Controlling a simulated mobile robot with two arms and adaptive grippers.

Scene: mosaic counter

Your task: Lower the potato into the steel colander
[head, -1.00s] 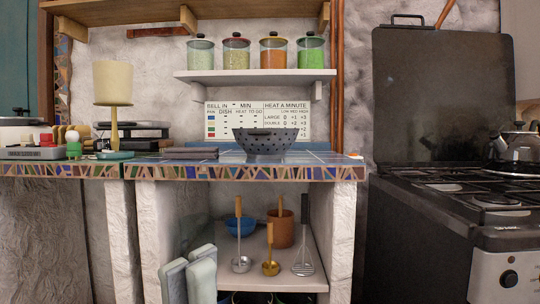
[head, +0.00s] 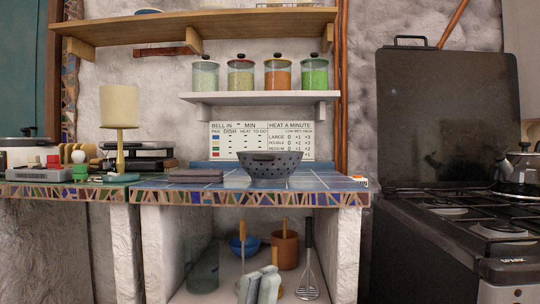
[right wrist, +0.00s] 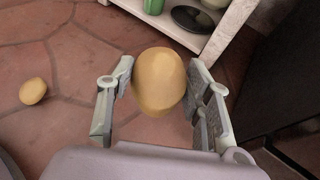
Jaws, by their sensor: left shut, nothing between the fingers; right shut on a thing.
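The steel colander (head: 269,170) is a dark grey perforated bowl standing upright on the tiled counter in the head view. The tiled floor shows behind the potato.
Another yellow, potato-like thing (right wrist: 33,91) lies on the floor in the right wrist view. A lamp (head: 120,110) and dark folded cloth (head: 197,175) stand left of the colander. A shelf with jars (head: 258,98) hangs above. The stove (head: 450,220) is at the right.

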